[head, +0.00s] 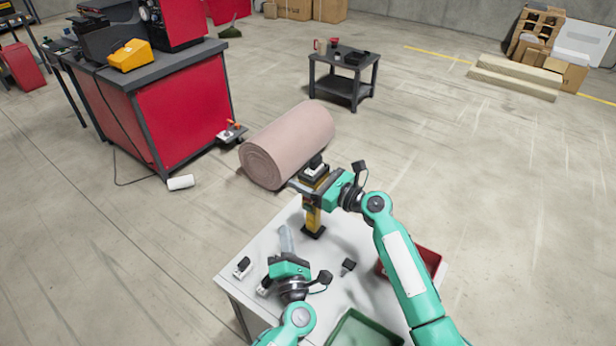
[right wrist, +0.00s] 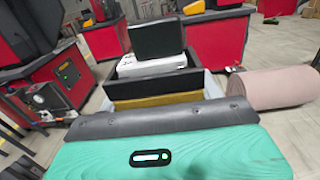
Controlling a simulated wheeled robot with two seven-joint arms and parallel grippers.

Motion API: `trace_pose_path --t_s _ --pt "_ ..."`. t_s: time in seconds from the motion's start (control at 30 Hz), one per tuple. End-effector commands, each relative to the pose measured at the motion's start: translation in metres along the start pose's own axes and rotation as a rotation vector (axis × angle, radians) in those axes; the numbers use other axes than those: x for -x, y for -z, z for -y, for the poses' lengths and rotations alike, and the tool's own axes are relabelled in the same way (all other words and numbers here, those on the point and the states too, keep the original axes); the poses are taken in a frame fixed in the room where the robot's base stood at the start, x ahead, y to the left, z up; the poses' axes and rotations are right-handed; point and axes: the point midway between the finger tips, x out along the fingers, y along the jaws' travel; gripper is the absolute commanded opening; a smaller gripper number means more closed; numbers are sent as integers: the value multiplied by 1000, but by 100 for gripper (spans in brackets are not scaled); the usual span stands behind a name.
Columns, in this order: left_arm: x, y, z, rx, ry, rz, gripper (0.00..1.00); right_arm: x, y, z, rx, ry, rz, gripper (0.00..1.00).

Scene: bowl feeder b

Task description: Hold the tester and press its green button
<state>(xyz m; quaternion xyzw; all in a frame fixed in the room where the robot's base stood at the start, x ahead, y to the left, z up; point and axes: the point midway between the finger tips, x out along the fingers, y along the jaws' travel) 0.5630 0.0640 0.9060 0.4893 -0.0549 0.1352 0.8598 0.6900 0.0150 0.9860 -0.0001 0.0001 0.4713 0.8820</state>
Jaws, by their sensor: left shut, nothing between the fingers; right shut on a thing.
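The tester (head: 313,218) is an upright yellow body with a black foot and a black-and-white top, at the far part of the white table. My right gripper (head: 309,186) is shut around its upper part. In the right wrist view my right gripper (right wrist: 155,92) has dark fingers with a yellow strip of the tester (right wrist: 155,101) between them. I cannot tell whether the foot touches the table. The green button is not visible. My left gripper (head: 286,236) is shut and empty, low over the table, nearer and left of the tester and apart from it.
On the white table (head: 247,290) lie a small black-and-white part (head: 243,267) and a black part (head: 348,266). A green tray (head: 365,330) is at the near edge, a red tray (head: 432,261) at the right, partly behind my right arm. A pink roll (head: 288,145) lies beyond.

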Motion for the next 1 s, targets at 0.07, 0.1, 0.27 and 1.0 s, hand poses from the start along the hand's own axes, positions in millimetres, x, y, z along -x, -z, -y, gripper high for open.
trace_pose_path --t_s 0.07,0.1,0.27,1.0 --pt "0 0 0 0 0 0 0 0 0 0 0 0 0 24" --pt "0 0 0 0 0 0 0 0 0 0 0 0 0 24" --pt "0 0 0 0 0 0 0 0 0 0 0 0 0 24" --pt "0 0 0 0 0 0 0 36 1 0 1 2 -2 91"
